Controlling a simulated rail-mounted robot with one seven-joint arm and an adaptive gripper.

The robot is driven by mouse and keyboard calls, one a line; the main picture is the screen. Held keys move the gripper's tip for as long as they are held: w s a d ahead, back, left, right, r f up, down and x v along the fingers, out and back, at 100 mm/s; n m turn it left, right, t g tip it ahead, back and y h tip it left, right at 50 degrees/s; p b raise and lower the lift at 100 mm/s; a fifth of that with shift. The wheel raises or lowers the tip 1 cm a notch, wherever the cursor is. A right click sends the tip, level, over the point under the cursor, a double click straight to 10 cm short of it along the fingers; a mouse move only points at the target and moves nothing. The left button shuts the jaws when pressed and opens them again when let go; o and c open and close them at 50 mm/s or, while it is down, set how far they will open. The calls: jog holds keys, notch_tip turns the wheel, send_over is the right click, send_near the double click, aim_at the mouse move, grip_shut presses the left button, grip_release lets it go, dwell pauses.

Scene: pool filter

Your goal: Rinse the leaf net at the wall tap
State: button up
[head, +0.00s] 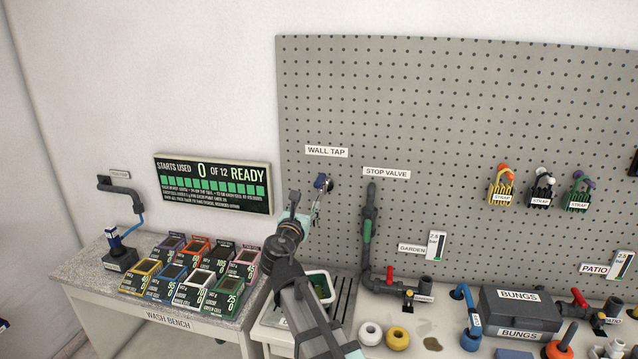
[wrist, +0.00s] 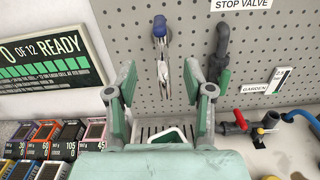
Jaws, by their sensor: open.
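The wall tap (head: 322,183) has a blue handle and sticks out from the pegboard under its WALL TAP label. In the wrist view the tap (wrist: 160,28) shows ahead of my gripper, with bright metal parts hanging below the handle. My gripper (wrist: 160,78) is open, with the tap's lower part in view between its fingers and nothing visibly held. In the head view my gripper (head: 291,212) is just left of the tap. A white-rimmed piece with green inside (head: 326,286), possibly the leaf net, lies below, partly hidden by my arm. Its white rim (wrist: 172,134) shows low in the wrist view.
A slotted drain tray (head: 344,300) lies below the tap. The stop valve pipe (head: 369,225) stands close right. The wash bench (head: 75,268) on the left carries several coloured boxes and a READY board (head: 213,184) hangs above. Pipes and a BUNGS case (head: 518,312) are right.

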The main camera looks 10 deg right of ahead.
aim_at(319, 179)
jog(key=shift+n, duration=0.4)
jog(key=p+x, duration=0.4)
jog(key=x, duration=1.3)
jog(key=shift+w+d+f, duration=0.1)
jog(key=shift+w+f, duration=0.05)
jog(key=shift+w, duration=0.1)
grip_shut()
